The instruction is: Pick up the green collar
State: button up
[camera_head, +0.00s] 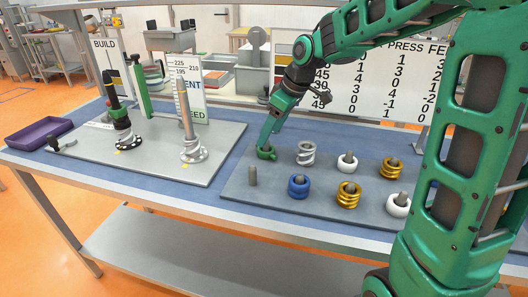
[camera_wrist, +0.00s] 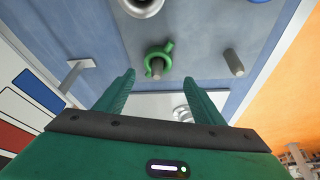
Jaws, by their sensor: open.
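The green collar (camera_wrist: 152,52) is a small ring with a stub, sitting around a short grey peg (camera_wrist: 158,69) on the grey peg plate. In the head view the green collar (camera_head: 266,154) is at the back left of that plate, directly below my gripper (camera_head: 267,143). In the wrist view my gripper (camera_wrist: 159,77) is open, with its two green fingers apart and nothing between them. The collar shows just beyond the fingertips, roughly centred between them. I cannot tell the exact height gap between fingertips and collar.
A bare peg (camera_head: 252,176) stands in front of the collar. A silver coil (camera_head: 306,153), blue collar (camera_head: 298,187), white collar (camera_head: 347,162) and gold collars (camera_head: 348,195) sit nearby to the right. A left plate (camera_head: 165,168) carries two posts; a purple tray (camera_head: 38,134) is at far left.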

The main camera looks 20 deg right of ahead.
aim_at(267, 144)
jog(key=x, duration=0.3)
jog(key=d+x, duration=0.1)
jog(key=x, duration=0.1)
jog(key=shift+f, duration=0.25)
jog(key=shift+w+a+f, duration=0.2)
jog(key=shift+a+f, duration=0.05)
jog(key=shift+f, duration=0.35)
jog(key=shift+c, duration=0.2)
jog(key=c, duration=1.2)
jog(key=shift+r, duration=0.15)
